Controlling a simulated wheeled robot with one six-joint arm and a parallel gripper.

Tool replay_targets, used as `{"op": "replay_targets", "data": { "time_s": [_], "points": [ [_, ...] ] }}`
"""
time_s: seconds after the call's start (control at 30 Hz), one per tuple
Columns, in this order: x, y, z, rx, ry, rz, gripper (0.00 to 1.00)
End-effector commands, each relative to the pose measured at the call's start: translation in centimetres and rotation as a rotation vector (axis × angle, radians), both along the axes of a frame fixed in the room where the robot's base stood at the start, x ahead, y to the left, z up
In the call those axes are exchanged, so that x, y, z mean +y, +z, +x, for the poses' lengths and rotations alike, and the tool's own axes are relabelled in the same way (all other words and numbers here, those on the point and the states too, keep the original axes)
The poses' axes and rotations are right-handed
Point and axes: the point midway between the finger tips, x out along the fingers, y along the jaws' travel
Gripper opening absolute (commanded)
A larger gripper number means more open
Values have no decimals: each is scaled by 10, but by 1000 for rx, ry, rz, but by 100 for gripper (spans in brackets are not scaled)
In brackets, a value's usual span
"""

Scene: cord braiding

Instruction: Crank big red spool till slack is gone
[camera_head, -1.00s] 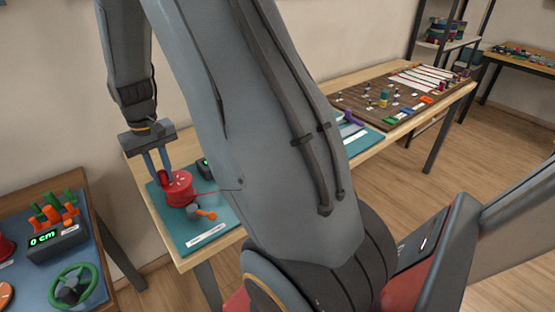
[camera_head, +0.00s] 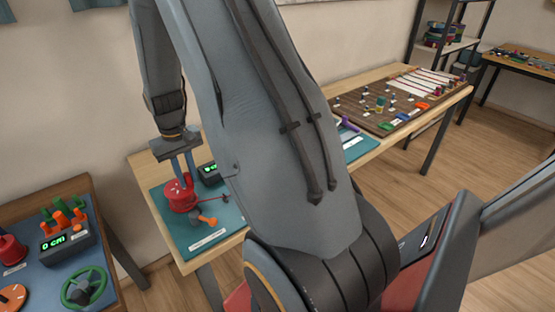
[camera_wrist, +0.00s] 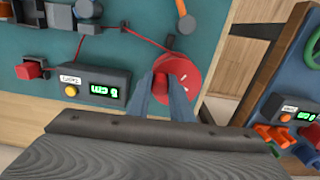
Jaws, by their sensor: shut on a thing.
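The big red spool (camera_head: 179,199) stands on a teal board at the left end of the wooden table, and shows in the wrist view (camera_wrist: 192,83). My gripper (camera_head: 190,178) reaches down over its far right side. In the wrist view my gripper (camera_wrist: 170,82) has its two blue fingers shut on the red crank knob (camera_wrist: 167,65) on top of the spool. A thin red cord (camera_wrist: 128,37) runs from the spool towards a post, with a bend at a grey part. I cannot tell how much slack it holds.
A dark counter box (camera_wrist: 95,87) with a green "cm" readout stands beside the spool; its digit is unclear. An orange-handled grey crank (camera_head: 203,218) sits in front. A second table at left holds a green handwheel (camera_head: 83,287). My arm hides the table's middle.

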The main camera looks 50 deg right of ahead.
Motion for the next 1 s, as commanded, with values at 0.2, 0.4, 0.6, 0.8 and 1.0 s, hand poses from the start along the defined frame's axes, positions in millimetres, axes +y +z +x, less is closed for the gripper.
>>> {"op": "replay_targets", "data": {
  "time_s": [0.2, 0.4, 0.6, 0.8, 1.0],
  "points": [
    [0, 0, -1, 2, 1, 0, 0],
    [1, 1, -1, 3, 1, 0, 0],
    [1, 2, -2, 4, 1, 1, 0],
    [4, 0, -4, 1, 1, 0, 0],
    [13, 0, -13, 0, 0, 0, 0]
  ]
}}
